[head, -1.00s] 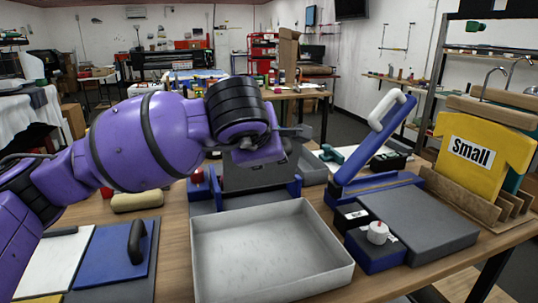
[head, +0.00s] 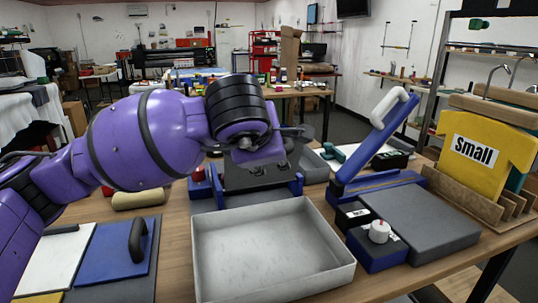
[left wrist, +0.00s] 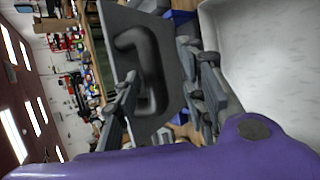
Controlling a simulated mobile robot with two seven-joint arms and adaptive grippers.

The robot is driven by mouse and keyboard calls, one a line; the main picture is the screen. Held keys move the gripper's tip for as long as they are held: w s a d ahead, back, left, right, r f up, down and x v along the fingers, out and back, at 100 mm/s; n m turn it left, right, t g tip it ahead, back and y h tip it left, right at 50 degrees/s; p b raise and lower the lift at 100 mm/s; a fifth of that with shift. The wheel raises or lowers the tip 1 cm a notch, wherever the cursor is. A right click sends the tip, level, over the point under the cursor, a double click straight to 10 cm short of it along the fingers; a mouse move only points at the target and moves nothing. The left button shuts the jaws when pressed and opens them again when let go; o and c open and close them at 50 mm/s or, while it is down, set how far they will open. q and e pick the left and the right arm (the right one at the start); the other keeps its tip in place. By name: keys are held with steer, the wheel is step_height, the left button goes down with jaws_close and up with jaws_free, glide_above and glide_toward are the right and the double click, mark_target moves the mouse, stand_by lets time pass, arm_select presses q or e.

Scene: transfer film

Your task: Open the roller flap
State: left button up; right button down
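The roller flap (head: 258,178) is a dark grey panel between blue side brackets, behind the pale grey open tray (head: 272,248). In the left wrist view the panel (left wrist: 177,62) fills the middle and carries a black loop handle (left wrist: 152,66). My left gripper (left wrist: 160,68) is open, with one finger to each side of the handle. I cannot tell whether either finger touches it. In the head view my left wrist hangs over the flap and hides its upper part and most of the fingers. My right gripper is not in view.
Right of the tray are a blue lever press (head: 372,150) with a white handle, a grey block (head: 425,222) and a small white-capped pot (head: 379,232). A yellow "Small" shirt form (head: 486,152) stands far right. Panels with handles (head: 112,255) lie left on the wooden table.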

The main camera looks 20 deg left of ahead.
arm_select(q)
steer(key=a+v, duration=0.1)
steer(key=v, duration=0.9)
steer(key=shift+s+d+r, duration=0.2)
steer(key=shift+s+d, duration=0.2)
steer(key=shift+d, duration=0.05)
